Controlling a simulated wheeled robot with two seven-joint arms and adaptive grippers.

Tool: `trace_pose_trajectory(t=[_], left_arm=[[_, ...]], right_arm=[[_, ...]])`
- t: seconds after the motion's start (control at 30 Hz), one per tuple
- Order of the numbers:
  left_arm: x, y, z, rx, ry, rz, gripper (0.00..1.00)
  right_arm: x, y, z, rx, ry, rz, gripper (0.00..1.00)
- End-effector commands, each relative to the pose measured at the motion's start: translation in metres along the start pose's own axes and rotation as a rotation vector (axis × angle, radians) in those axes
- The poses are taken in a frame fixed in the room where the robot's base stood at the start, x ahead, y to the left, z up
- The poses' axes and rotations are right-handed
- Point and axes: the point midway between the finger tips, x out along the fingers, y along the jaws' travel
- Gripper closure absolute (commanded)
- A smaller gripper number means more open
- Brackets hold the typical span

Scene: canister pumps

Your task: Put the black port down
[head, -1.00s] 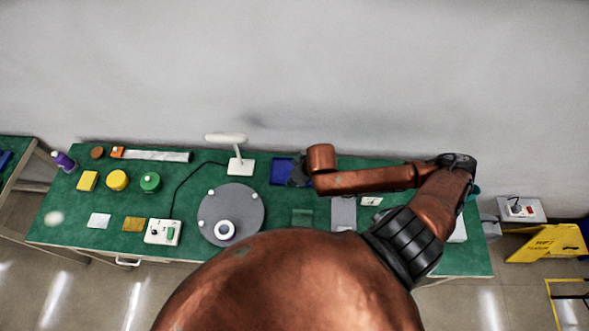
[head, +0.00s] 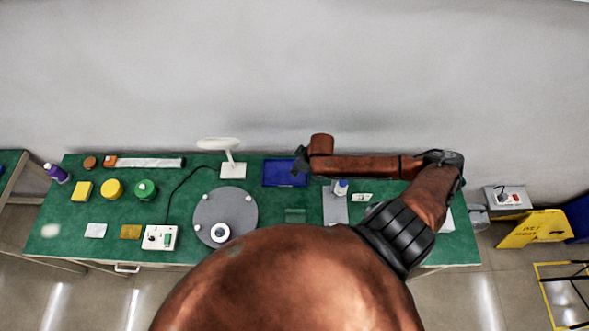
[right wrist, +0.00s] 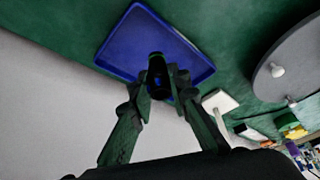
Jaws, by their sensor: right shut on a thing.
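My right gripper (right wrist: 162,94) is shut on the black port (right wrist: 156,68), a small dark cylinder with a blue spot on its side. In the right wrist view the port shows between the fingertips, in front of the blue tray (right wrist: 122,44). I cannot tell whether it touches the tray. In the head view my right gripper (head: 301,160) is at the back right part of the blue tray (head: 282,175), and the port cannot be made out there. My left gripper is not in view.
Left of the tray stand a white lamp (head: 232,170) and a grey round turntable (head: 222,208) with white pegs. A bottle with a blue cap (head: 341,187) stands on a grey plate (head: 334,212) to the right. The wall is close behind the table.

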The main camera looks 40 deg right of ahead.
Motion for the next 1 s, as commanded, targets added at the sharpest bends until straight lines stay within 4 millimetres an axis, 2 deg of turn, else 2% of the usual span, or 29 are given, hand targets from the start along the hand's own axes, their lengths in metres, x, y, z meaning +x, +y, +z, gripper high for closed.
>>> trace_pose_trajectory(t=[0.1, 0.37, 0.53, 0.97, 1.0], left_arm=[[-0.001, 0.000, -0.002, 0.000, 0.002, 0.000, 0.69], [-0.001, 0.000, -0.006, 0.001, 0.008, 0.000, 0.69], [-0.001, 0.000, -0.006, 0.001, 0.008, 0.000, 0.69], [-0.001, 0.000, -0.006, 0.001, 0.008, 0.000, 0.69], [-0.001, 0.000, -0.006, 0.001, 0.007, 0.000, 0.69]], right_arm=[[0.018, 0.010, -0.005, 0.000, 0.003, 0.002, 1.00], [0.039, 0.020, -0.006, 0.000, 0.002, 0.001, 1.00], [0.060, 0.019, 0.004, 0.000, 0.001, 0.001, 1.00], [0.067, 0.019, 0.006, -0.001, 0.002, 0.001, 1.00], [0.066, 0.019, 0.006, -0.002, 0.003, 0.001, 0.82]])
